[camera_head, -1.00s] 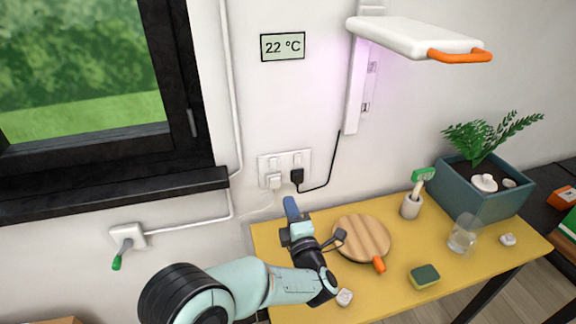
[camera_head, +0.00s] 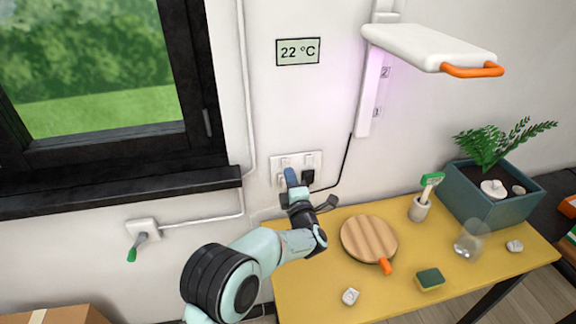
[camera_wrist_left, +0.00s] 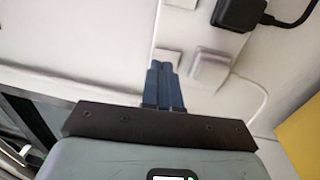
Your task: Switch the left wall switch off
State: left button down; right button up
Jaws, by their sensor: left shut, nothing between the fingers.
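A white wall plate (camera_head: 319,160) carries two switches side by side. My right gripper is not in view.
The yellow table (camera_head: 325,285) holds a round wooden board (camera_head: 369,238), a sponge and a planter. A window is at the left.

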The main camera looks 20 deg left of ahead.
aim_at(285, 162)
pick_arm(q)
jog(key=shift+p+x, duration=0.45)
jog(key=shift+x, duration=1.15)
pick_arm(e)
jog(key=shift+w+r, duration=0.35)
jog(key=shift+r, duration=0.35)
